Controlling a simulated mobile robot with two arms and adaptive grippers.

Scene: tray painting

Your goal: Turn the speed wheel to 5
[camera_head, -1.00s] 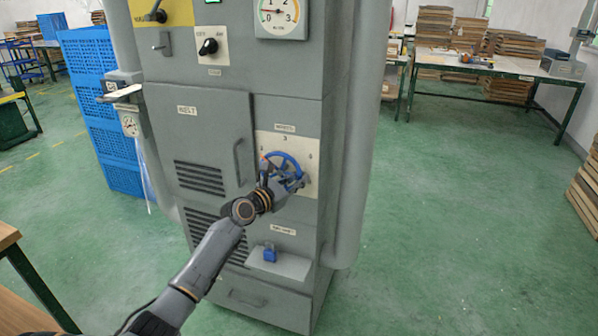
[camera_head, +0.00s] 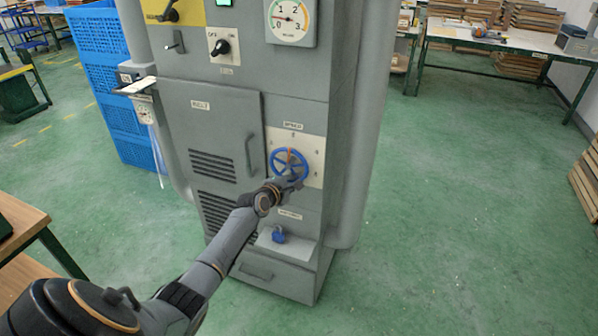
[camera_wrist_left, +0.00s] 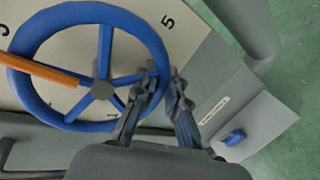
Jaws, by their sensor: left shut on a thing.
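The blue speed wheel (camera_head: 277,165) is on a pale dial plate (camera_head: 316,150) on the grey machine's front. Its orange pointer (camera_head: 290,156) stands roughly upward in the head view, near the plate's top mark. In the left wrist view the wheel (camera_wrist_left: 62,118) fills the upper left, with its orange pointer (camera_wrist_left: 40,70) directed left. The digit 5 (camera_wrist_left: 168,22) shows on the plate beyond the rim, away from the pointer. My left gripper (camera_wrist_left: 163,78) is shut on the wheel's rim; in the head view the gripper (camera_head: 296,181) is at its lower right. My right gripper is not in view.
A blue padlock (camera_head: 279,235) sits on a small ledge (camera_head: 300,253) below the wheel. A door with a vertical handle (camera_head: 249,153) is left of the wheel. Blue crates (camera_head: 100,75) stand left of the machine. A wooden table (camera_head: 20,222) is at the near left.

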